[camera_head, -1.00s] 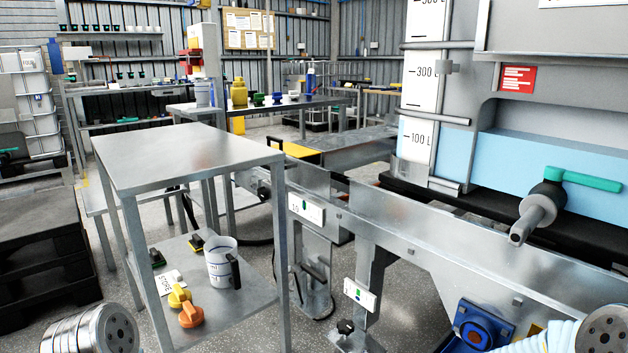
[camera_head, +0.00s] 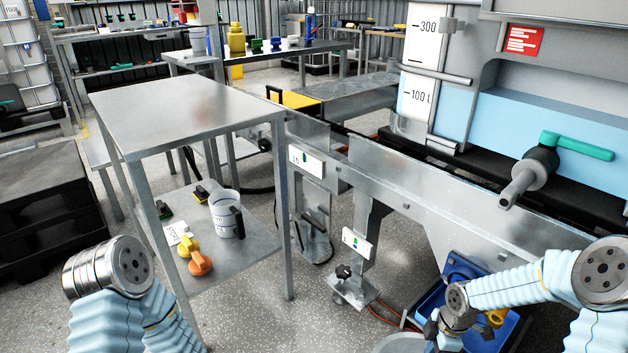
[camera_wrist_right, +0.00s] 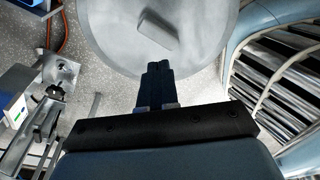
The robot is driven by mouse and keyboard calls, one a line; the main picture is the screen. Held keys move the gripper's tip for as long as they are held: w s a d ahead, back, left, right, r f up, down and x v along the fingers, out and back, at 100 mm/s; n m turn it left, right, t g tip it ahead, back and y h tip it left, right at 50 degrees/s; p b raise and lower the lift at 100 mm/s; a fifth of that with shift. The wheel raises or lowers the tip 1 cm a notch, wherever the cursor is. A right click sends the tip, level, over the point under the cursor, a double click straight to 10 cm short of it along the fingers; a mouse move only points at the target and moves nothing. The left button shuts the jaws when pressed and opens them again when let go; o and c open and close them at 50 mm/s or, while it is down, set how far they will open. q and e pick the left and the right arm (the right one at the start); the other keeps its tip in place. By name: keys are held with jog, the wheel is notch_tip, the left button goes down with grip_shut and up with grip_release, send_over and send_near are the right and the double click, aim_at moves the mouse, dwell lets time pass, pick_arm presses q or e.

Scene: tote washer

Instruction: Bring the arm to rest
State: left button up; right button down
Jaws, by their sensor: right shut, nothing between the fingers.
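My right arm (camera_head: 520,285) reaches in from the right in the head view, its forearm bent inward and down. My right gripper (camera_wrist_right: 157,72) is shut and empty in the right wrist view. Its fingertips point at a round grey surface (camera_wrist_right: 105,35) with a pale rectangular block (camera_wrist_right: 158,30) on or in it; I cannot tell the gap. My left arm (camera_head: 110,270) shows at the lower left of the head view, but its gripper is out of frame.
A blue tray (camera_head: 465,268) lies by my right wrist, under the washer frame (camera_head: 430,190). A metal table (camera_head: 185,105) stands left of centre, its lower shelf holding a jug (camera_head: 227,214) and orange and yellow knobs (camera_head: 200,263). Open floor (camera_head: 265,325) lies between the arms.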

jog(key=shift+r, duration=0.35)
jog(key=s+a+f+m, duration=0.2)
jog(key=a, duration=0.2)
jog(key=s+a+f+m+y, duration=0.1)
jog(key=a+m, duration=0.1)
jog(key=a, duration=0.2)
jog(key=s+a+f+m+y, duration=0.1)
jog(key=s+a+f+m, duration=0.1)
jog(key=a+m, duration=0.1)
jog(key=shift+s+a+f, duration=0.3)
jog(key=shift+a, duration=0.25)
jog(key=s+a+f+m, duration=0.4)
jog(key=s+a+m, duration=0.2)
jog(key=s+m, duration=0.3)
jog(key=shift+s+m, duration=0.2)
jog(key=shift+m, duration=1)
